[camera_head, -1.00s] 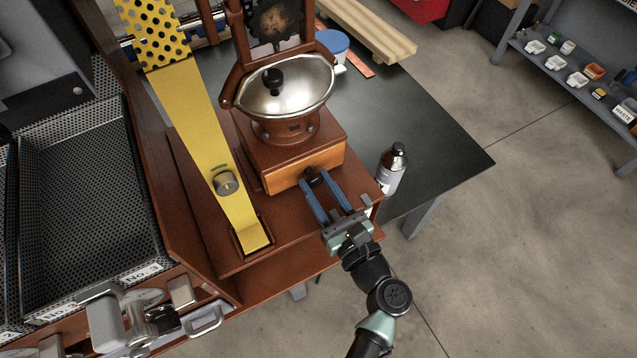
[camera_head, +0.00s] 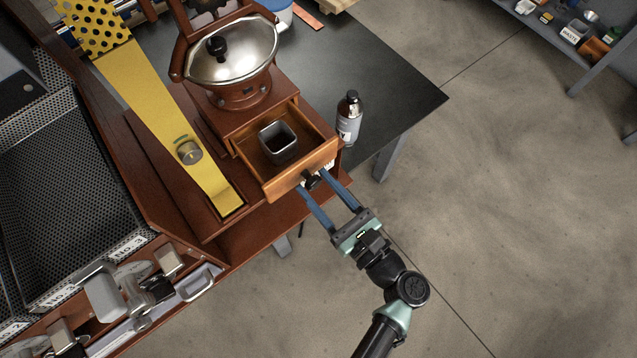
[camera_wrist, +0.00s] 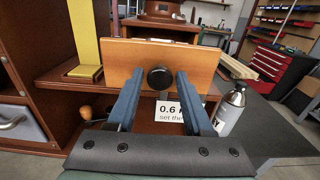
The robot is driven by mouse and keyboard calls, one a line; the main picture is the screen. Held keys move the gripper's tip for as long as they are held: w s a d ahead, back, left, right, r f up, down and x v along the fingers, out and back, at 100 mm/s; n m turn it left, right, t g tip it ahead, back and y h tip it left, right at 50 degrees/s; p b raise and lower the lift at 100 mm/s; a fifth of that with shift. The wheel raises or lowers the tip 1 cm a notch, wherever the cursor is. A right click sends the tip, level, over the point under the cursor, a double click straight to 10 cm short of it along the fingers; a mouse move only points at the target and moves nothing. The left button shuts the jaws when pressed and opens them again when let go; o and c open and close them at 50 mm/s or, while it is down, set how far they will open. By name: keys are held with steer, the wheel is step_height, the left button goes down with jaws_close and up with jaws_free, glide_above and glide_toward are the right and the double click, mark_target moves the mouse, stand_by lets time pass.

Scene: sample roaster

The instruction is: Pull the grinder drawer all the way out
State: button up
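The grinder (camera_head: 233,88) is a brown wooden box with a silver domed hopper lid. Its wooden drawer (camera_head: 300,173) stands well out of the box toward me, open at the top, with a small dark square cup (camera_head: 278,143) inside. In the wrist view the drawer front (camera_wrist: 162,63) faces me with a round black knob (camera_wrist: 160,77) at its middle. My gripper (camera_head: 312,181) has its two blue fingers either side of the knob.
A yellow chute (camera_head: 155,100) runs down left of the grinder. A white card (camera_wrist: 170,110) shows below the drawer front. Open floor lies to the right.

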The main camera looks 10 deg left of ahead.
steer(key=shift+o, duration=0.9)
steer(key=shift+d, duration=0.1)
steer(key=b+v, duration=0.1)
steer(key=v, duration=1.1)
steer(key=shift+s+d+b, duration=0.25)
steer(key=shift+s+b, duration=0.1)
